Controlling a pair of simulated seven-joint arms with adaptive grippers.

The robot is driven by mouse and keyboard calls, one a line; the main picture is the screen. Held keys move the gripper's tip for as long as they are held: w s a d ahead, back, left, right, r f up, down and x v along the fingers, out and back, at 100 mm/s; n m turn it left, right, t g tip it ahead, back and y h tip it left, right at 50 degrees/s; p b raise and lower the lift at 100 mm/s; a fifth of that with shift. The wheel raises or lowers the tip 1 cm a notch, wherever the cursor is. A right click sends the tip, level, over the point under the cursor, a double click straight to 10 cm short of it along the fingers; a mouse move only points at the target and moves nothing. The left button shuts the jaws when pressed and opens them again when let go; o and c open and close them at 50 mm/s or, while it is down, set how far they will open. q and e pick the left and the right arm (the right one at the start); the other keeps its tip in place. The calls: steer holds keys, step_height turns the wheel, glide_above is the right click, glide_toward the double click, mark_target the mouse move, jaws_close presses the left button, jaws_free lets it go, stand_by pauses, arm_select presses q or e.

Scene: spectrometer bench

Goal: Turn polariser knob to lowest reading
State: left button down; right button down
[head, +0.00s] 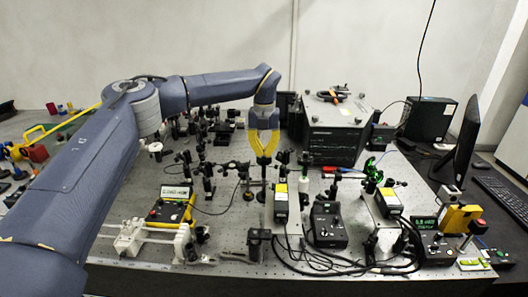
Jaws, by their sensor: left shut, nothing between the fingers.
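My left gripper (263,162) has yellow fingers that point down over the middle of the bench. It is shut with nothing held, just above a dark post-mounted optic (263,185). I cannot tell which part is the polariser knob, or whether the fingers touch the optic. A yellow-edged meter (175,210) with a pale display stands to the left of the gripper. Its digits are too small to read. A black box with a green display (424,225) stands at the right, also unreadable. My right gripper is not in view.
Several post-mounted optics crowd the perforated bench (225,255) around the gripper. A black instrument rack (333,140) stands behind to the right. A black control box (328,225) with loose cables is in front. A monitor (462,145) and keyboard (503,197) are at the right.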

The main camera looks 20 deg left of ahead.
mark_target(264, 151)
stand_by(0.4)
arm_select(q)
steer(key=c, duration=2.2)
jaws_free()
steer(key=c, duration=1.3)
jaws_free()
steer(key=shift+c, duration=0.2)
step_height(264, 151, up, 12)
